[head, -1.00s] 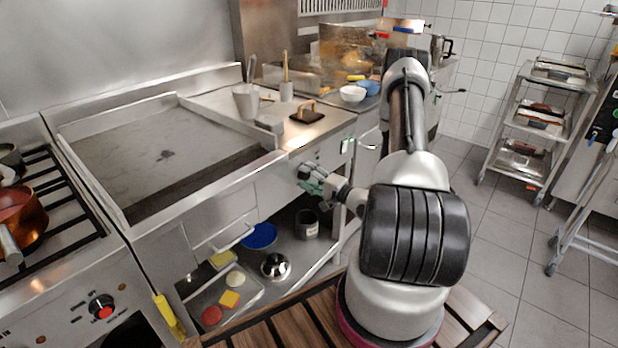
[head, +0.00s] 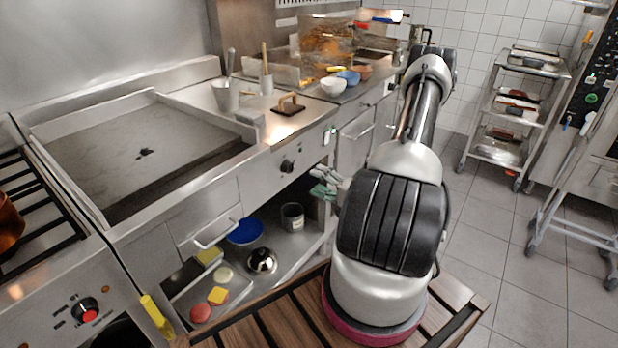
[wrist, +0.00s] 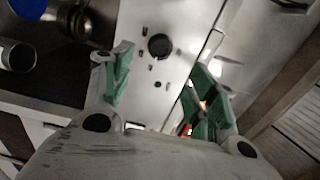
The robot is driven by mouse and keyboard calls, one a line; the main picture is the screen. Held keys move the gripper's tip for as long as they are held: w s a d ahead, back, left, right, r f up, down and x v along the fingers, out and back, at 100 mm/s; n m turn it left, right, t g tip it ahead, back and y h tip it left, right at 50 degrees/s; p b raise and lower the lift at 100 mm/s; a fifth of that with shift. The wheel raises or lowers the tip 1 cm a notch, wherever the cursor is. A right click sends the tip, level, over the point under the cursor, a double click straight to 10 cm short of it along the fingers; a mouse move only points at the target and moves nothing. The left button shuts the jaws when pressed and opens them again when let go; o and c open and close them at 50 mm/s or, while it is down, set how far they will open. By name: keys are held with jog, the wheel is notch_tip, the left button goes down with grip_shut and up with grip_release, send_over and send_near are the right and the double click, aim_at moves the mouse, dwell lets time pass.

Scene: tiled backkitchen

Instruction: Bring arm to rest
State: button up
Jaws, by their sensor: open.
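My gripper (wrist: 160,95) is open and empty in the wrist view, its green-padded fingers spread apart. Beyond them is the steel counter front with a black knob (wrist: 160,46). In the head view my gripper (head: 324,186) shows small, just left of my arm, in front of the counter front near its open lower shelf. My arm rises from its base and bends over at the top; it hides part of the wrist.
A griddle (head: 150,150) lies at the left beside a stove. The lower shelf holds a blue bowl (head: 245,232), a grey can (head: 292,217) and a tray of food pieces (head: 185,272). A wheeled rack (head: 517,110) stands at the right. The tiled floor (head: 490,240) between is clear.

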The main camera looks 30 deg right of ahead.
jog(key=shift+s+d, duration=0.1)
jog(key=shift+s, duration=0.15)
dwell(0.4)
